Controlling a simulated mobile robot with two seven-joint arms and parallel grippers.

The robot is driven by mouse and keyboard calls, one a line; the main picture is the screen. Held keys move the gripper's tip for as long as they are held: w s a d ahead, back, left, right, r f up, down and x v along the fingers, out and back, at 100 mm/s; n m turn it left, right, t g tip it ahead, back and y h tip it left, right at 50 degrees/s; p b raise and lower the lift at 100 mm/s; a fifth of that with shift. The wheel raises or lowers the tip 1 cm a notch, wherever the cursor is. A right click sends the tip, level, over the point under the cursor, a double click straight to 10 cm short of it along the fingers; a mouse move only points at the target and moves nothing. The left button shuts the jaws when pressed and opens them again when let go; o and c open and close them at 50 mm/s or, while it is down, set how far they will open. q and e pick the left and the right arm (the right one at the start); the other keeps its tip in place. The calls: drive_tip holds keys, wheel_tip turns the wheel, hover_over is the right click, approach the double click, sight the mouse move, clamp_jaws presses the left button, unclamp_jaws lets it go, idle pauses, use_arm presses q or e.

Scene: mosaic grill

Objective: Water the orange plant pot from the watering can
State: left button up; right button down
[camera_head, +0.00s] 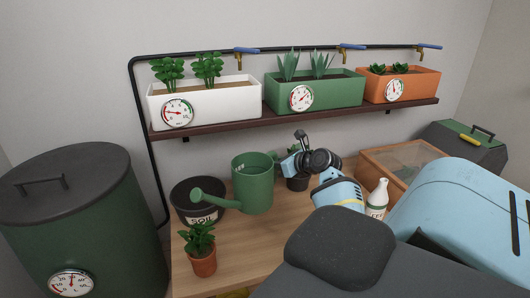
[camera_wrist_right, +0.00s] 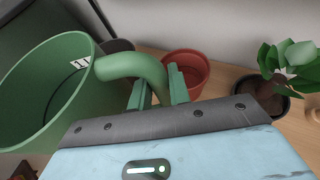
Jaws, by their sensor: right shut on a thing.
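The green watering can (camera_head: 252,186) is upright at the table's back, its spout pointing left over the soil bucket. I cannot tell whether its base touches the table. In the right wrist view the can (camera_wrist_right: 30,92) fills the left side. My right gripper (camera_wrist_right: 160,90) is shut on its curved handle; in the head view the gripper (camera_head: 279,166) is at the can's right side. An orange planter (camera_head: 424,84) with low plants and a dial is at the shelf's right end. A small orange pot (camera_head: 203,264) with a leafy plant stands at the table's front left. My left gripper is out of view.
White (camera_head: 218,107) and green (camera_head: 343,92) planters share the wall shelf (camera_head: 240,123), under a pipe with taps. A black soil bucket (camera_head: 185,203), a white bottle (camera_head: 377,198) and a wooden box (camera_head: 372,168) are on the table. A large lidded barrel (camera_head: 100,225) stands left.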

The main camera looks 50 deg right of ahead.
sight(276, 157)
drive_tip(key=shift+s+d+f+m, duration=0.15)
drive_tip(key=shift+s+f+m, duration=0.1)
drive_tip(key=shift+s+m, duration=0.1)
drive_tip(key=shift+d+r, duration=0.1)
drive_tip(key=shift+r, duration=0.05)
drive_tip(key=shift+r+n+h, duration=1)
drive_tip(key=shift+r+n, duration=0.15)
drive_tip(key=shift+r, duration=0.65)
drive_tip(key=shift+a+r, duration=0.1)
drive_tip(key=shift+a, duration=0.1)
drive_tip(key=shift+a+r+n+h, duration=0.3)
drive_tip(key=shift+r+n, duration=0.1)
drive_tip(key=shift+r, duration=0.1)
